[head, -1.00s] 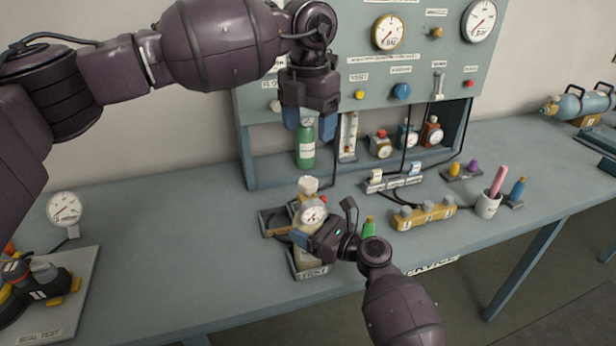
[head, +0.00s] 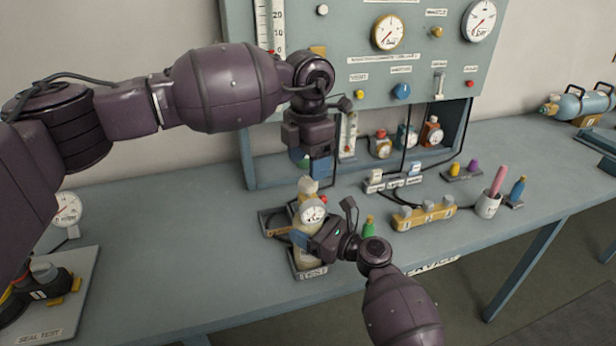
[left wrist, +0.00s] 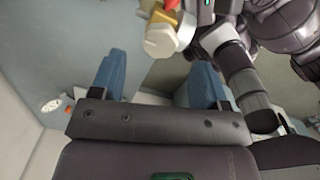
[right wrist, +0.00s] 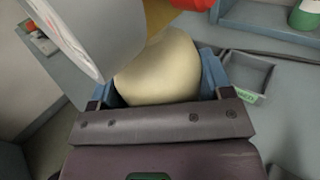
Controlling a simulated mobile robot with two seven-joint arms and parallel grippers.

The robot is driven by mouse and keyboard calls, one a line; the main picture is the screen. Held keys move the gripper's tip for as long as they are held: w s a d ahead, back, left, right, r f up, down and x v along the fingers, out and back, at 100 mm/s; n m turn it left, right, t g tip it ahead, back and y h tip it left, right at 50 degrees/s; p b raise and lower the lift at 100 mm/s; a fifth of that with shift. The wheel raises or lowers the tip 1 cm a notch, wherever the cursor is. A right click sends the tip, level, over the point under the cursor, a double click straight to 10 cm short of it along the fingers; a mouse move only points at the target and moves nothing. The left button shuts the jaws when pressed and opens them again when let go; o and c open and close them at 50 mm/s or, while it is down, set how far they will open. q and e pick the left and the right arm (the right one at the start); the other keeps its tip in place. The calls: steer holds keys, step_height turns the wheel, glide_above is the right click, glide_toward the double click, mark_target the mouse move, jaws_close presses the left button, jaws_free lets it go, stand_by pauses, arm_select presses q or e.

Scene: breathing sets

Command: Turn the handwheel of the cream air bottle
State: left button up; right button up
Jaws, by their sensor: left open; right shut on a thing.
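The cream air bottle (head: 303,259) stands upright at the labelled front tray (head: 310,273); whether its base touches the tray is hidden. My right gripper (head: 301,240) is shut around its body, and the right wrist view shows the cream body (right wrist: 160,75) between the fingers. A round white gauge (head: 312,212) faces the head camera at the bottle's top. A small red part, possibly the handwheel (head: 323,199), shows just behind the gauge. My left gripper (head: 314,168) is open and empty above the bottle, pointing down. A pale faceted part (left wrist: 160,41) shows beyond its fingers in the left wrist view.
An empty tray (right wrist: 265,75) lies beside the bottle. A green-capped item (head: 369,227), a yellow block with knobs (head: 424,215) and a cup (head: 487,207) stand to the right. The gauge panel (head: 355,80) rises behind. The left bench middle is clear.

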mark_target(307, 181)
arm_select(q)
steer(key=shift+f, duration=2.1)
steer(key=c, duration=0.9)
steer(key=shift+c, duration=0.2)
steer(key=n, duration=0.5)
steer(key=shift+n, duration=0.4)
steer(key=n, duration=0.6)
